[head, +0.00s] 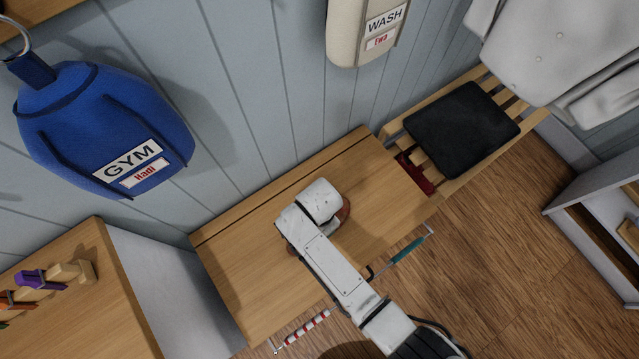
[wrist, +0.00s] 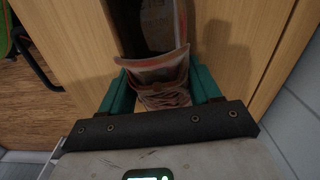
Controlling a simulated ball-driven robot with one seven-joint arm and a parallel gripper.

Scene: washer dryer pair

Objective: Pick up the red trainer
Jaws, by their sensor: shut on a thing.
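The red trainer shows in the wrist view (wrist: 165,72), a faded reddish shoe with laces and a dark opening, toe end toward me. My gripper (wrist: 161,90) has its teal fingers on both sides of the laced part and is shut on it. In the head view my white arm covers most of the trainer; only a reddish-brown edge (head: 346,209) shows beside the wrist, over the wooden bench top (head: 245,265). My fingers are hidden there. I cannot tell whether the trainer touches the bench.
A blue gym bag (head: 105,130) and a cream wash bag (head: 362,30) hang on the panelled wall. A slatted seat with a black cushion (head: 462,128) stands right of the bench. A peg board (head: 60,310) is at lower left. Rods with coloured grips (head: 408,249) line the bench's front.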

